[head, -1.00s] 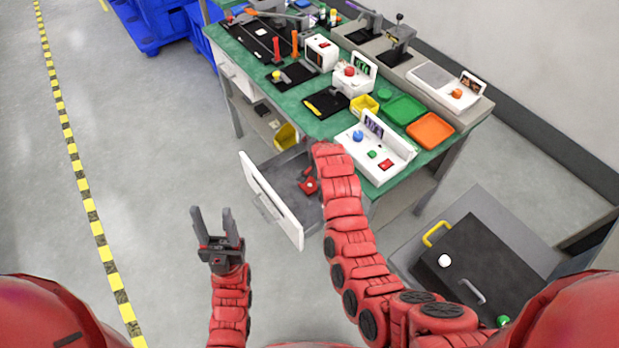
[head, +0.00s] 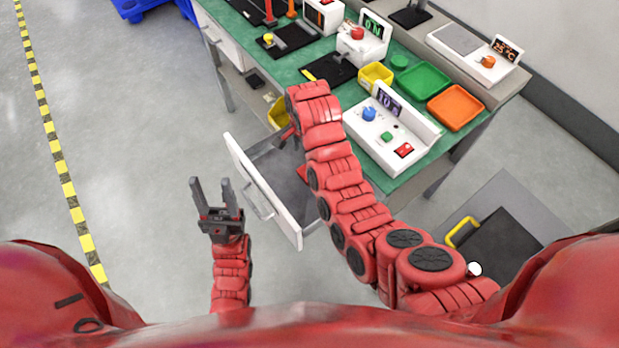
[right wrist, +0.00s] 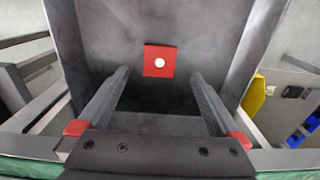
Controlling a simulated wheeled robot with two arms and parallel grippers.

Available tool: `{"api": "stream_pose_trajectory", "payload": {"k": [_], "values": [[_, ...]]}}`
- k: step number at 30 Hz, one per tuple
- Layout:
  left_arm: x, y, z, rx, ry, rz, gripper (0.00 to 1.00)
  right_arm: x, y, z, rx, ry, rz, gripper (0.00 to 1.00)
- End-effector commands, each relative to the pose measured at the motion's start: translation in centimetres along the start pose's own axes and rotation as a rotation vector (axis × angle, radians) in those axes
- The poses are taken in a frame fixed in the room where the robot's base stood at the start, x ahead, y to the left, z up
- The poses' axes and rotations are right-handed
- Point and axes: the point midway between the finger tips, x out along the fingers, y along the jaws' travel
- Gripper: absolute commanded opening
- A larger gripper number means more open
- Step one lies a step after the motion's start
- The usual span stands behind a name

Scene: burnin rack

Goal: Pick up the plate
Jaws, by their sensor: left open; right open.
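The plate is a small red square with a white round spot (right wrist: 160,60). It lies flat on the grey bottom of the open drawer (head: 262,190). In the head view only a red edge of the plate (head: 301,173) shows beside my right arm, which hides the rest. My right gripper (right wrist: 160,76) is open and empty above the drawer. In the right wrist view its two fingers point toward the plate, which shows between and just beyond their tips, apart from them. My left gripper (head: 211,183) is open and empty over the floor, left of the drawer.
The green workbench (head: 330,120) stands above and behind the drawer. It carries a white device (head: 385,150), a yellow bin (head: 376,75), a green tray (head: 424,80) and an orange tray (head: 456,107). The drawer walls surround the plate. The floor at the left is clear.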

Motion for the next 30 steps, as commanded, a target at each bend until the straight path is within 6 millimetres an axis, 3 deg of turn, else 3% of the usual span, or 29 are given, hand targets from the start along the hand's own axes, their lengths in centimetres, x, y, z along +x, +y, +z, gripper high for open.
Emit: {"api": "stream_pose_trajectory", "payload": {"k": [1, 6, 14, 24, 30], "values": [[0.8, 0.0, -0.2, 0.0, 0.001, 0.0, 0.5, 0.8, 0.3, 0.0, 0.001, -0.002, 0.01, 1.0], [1.3, -0.1, -0.2, 0.0, 0.002, 0.0, 0.5, 3.4, 0.1, 0.0, -0.001, -0.002, 0.005, 1.0], [1.6, -0.1, -0.3, 0.0, 0.001, 0.0, 0.5, 4.7, 0.1, -0.3, 0.001, -0.001, 0.003, 1.0], [2.4, -0.1, -0.4, 0.0, 0.001, 0.0, 0.5, 8.2, 0.0, -1.0, -0.002, -0.001, 0.005, 1.0], [2.5, -0.1, -0.5, 0.0, 0.002, 0.0, 0.5, 9.3, 0.0, -0.9, -0.001, -0.001, 0.001, 1.0]]}}
